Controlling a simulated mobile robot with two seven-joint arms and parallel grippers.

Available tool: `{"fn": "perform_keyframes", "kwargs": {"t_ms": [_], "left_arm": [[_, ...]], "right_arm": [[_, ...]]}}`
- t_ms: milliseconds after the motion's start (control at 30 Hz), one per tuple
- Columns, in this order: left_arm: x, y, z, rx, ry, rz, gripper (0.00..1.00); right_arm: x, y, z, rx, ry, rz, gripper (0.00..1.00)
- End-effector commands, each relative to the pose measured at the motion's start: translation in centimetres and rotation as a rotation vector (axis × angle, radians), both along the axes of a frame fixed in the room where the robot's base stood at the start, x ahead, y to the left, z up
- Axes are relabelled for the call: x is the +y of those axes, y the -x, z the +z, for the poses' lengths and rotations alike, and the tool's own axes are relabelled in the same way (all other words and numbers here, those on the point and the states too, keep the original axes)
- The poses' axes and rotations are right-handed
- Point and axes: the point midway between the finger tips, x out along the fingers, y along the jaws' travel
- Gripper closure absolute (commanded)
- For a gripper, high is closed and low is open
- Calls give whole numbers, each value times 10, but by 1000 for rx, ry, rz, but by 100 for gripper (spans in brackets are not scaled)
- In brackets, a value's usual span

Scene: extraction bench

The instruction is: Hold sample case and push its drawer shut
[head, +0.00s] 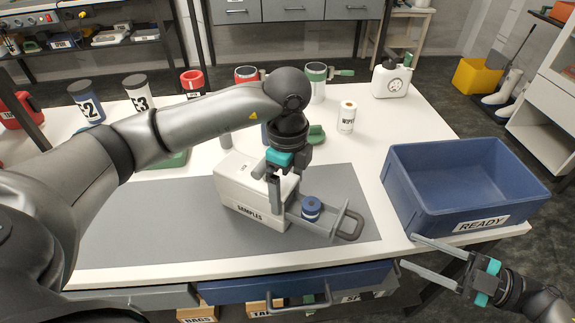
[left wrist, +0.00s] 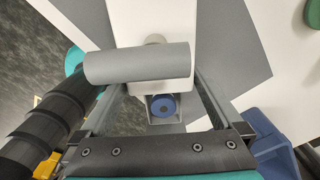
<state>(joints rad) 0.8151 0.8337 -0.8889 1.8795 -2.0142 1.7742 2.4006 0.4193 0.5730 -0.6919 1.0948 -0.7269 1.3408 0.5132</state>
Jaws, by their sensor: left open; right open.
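The white sample case (head: 235,196), labelled SAMPLES, stands on the grey mat. Its grey drawer (head: 338,230) is pulled out to the right, with a loop handle at its end. A blue round container (head: 311,208) sits in the drawer; it also shows in the left wrist view (left wrist: 163,105). My left gripper (head: 281,195) is open and points down over the drawer end of the case; whether it touches is unclear. In the left wrist view a grey bar (left wrist: 137,63) lies across the case, between the fingers. My right gripper (head: 407,251) is open and empty at the table's front edge.
A blue READY bin (head: 420,190) stands right of the mat. Canisters (head: 140,93), mugs (head: 318,85), a WIPE roll (head: 347,117) and a white jug (head: 391,77) line the back. An open blue bench drawer (head: 300,284) juts out below the front edge. The mat's left part is clear.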

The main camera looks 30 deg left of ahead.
Motion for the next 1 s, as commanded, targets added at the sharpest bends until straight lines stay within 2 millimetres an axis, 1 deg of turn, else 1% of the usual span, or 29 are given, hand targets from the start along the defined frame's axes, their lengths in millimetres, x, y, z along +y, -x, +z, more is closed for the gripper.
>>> {"fn": "perform_keyframes", "kwargs": {"t_ms": [33, 100, 200, 300, 433, 667, 1000], "left_arm": [[0, 1, -10, 5, 0, 0, 0], [0, 1, -20, 3, -1, 0, 0], [0, 1, -32, 3, 0, 0, 0], [0, 0, -39, 2, 0, 0, 0], [0, 0, -42, 1, 1, -1, 0], [0, 0, -42, 1, 1, -1, 0], [0, 0, -42, 1, 1, -1, 38]], "right_arm": [[0, 0, 0, 0, 0, 0, 50], [0, 0, 0, 0, 0, 0, 50], [0, 0, 0, 0, 0, 0, 50], [0, 0, 0, 0, 0, 0, 50], [0, 0, 0, 0, 0, 0, 50], [0, 0, 0, 0, 0, 0, 50], [0, 0, 0, 0, 0, 0, 50]]}}
